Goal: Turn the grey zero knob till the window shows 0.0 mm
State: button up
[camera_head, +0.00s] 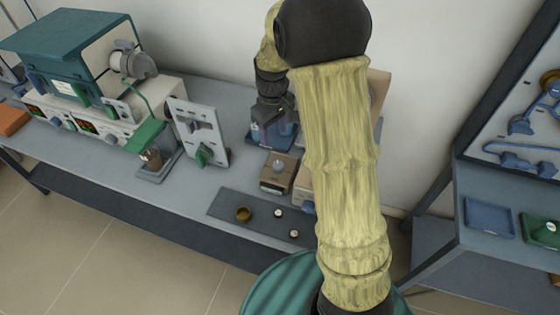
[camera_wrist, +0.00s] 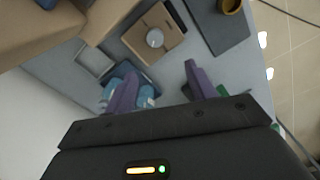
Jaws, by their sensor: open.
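A small brown box (camera_head: 277,174) with a round grey knob (camera_head: 280,164) on top stands on the grey bench in the head view. A small window (camera_head: 272,188) shows on its front, too small to read. In the wrist view the box (camera_wrist: 170,47) and its grey knob (camera_wrist: 155,38) lie beyond my fingertips. My gripper (camera_wrist: 158,80) is open, with its two purple fingers apart and nothing visible between them. In the head view my gripper (camera_head: 275,122) is above the bench, behind the box, partly hidden by dark wrist parts. No contact with the knob shows.
A blue tray (camera_head: 256,140) is behind the box. A panel with a green knob (camera_head: 203,156) stands left. My forearm hides the bench to the right.

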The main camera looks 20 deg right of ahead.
aim_at(279, 165)
jog(key=f, duration=0.9)
jog(key=d+f, duration=0.1)
jog(key=f, duration=0.4)
jog(key=shift+f, duration=0.25)
jog(key=c, duration=1)
jog(key=shift+d, duration=0.4)
jog(key=shift+a, duration=0.25)
